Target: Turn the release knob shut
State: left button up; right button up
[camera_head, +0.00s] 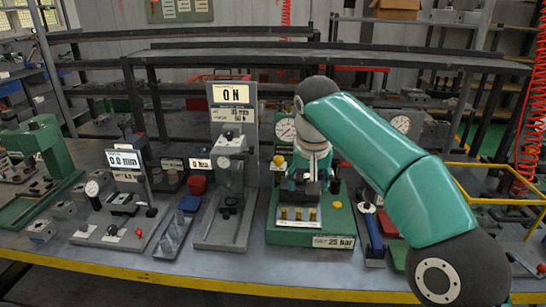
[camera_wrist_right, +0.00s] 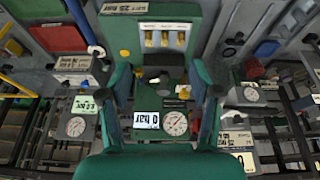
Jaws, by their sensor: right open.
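A green test station (camera_head: 285,236) with a "25 bar" label stands at the middle of the bench. It has a round gauge (camera_head: 285,130), a yellow knob (camera_head: 279,160) and a dark knob (camera_head: 335,187). Which one is the release knob I cannot tell. My right gripper (camera_head: 312,186) is open, pointing down over the station, and hides part of it. In the wrist view my right gripper (camera_wrist_right: 160,78) has its fingers apart on either side of the station, whose display (camera_wrist_right: 146,120) reads 0 bar. My left gripper is not in view.
Brass pieces (camera_head: 299,213) sit at the station's front. A blue-handled tool (camera_head: 373,232) lies at the right. A yellow frame (camera_head: 500,200) is farther right.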

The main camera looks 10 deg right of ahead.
aim_at(278, 159)
jog(key=i, duration=0.95)
jog(key=z, duration=0.05)
